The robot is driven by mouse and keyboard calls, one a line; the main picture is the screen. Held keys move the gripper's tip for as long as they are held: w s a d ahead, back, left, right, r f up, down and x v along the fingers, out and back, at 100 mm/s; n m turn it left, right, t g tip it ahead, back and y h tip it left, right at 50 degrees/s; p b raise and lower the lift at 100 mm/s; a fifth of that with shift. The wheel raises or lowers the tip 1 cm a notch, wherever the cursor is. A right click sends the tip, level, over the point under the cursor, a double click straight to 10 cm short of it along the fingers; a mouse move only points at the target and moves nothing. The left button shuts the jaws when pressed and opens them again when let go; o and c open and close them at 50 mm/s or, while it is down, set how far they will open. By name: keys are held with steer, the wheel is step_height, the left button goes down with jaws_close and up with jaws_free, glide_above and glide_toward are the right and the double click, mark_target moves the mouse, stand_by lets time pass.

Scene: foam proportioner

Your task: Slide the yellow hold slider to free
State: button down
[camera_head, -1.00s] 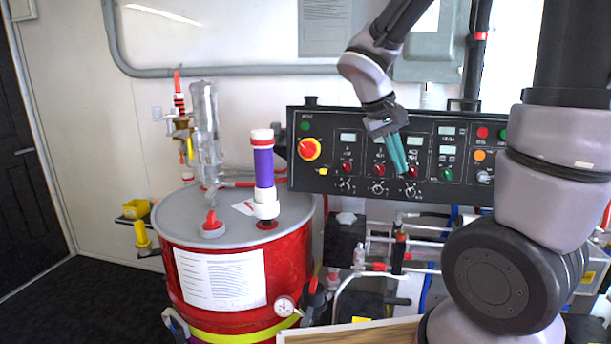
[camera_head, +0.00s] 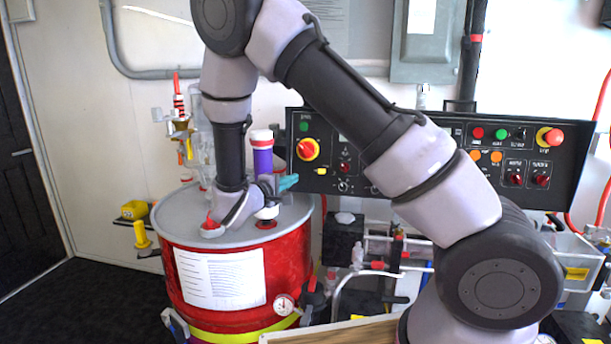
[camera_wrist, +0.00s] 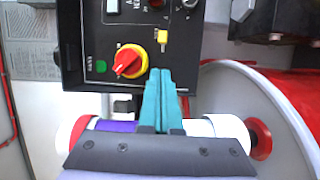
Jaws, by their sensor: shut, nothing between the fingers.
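The yellow hold slider (camera_head: 320,171) is a small yellow tab low on the left end of the black control panel (camera_head: 466,165), below a red-on-yellow rotary knob (camera_head: 307,149). In the wrist view the slider (camera_wrist: 162,37) shows clearly, just beyond the fingertips, beside the knob (camera_wrist: 130,62). My gripper (camera_head: 293,182) has teal fingers, shut and empty, pointing right toward the slider from over the drum. In the wrist view my gripper (camera_wrist: 160,74) points at the panel, and I see no contact with the slider. The slider's markings are too small to read.
The purple and white upright tube (camera_head: 262,155) on the red drum (camera_head: 290,262) stands close by my gripper. In the wrist view the tube (camera_wrist: 115,126) lies across behind the fingers. A clear cylinder (camera_head: 207,95) stands behind my wrist. A green button (camera_head: 304,126) is above the knob.

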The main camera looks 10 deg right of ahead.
mark_target(322, 171)
steer(key=a, duration=0.1)
steer(key=a+f+n+t, duration=0.1)
steer(key=shift+w+a+y, duration=0.2)
steer(key=shift+a+y, duration=0.2)
steer(key=shift+d, duration=0.1)
steer(key=x, duration=1)
steer(key=shift+w+d, duration=0.1)
steer(key=shift+w, duration=0.05)
steer(key=shift+s+d+r, duration=0.1)
steer(key=shift+s+d, duration=0.25)
steer(key=shift+d, duration=0.2)
steer(key=shift+s+d, duration=0.3)
steer(key=shift+d, duration=0.25)
steer(key=shift+s+d, duration=0.25)
steer(key=shift+d, duration=0.35)
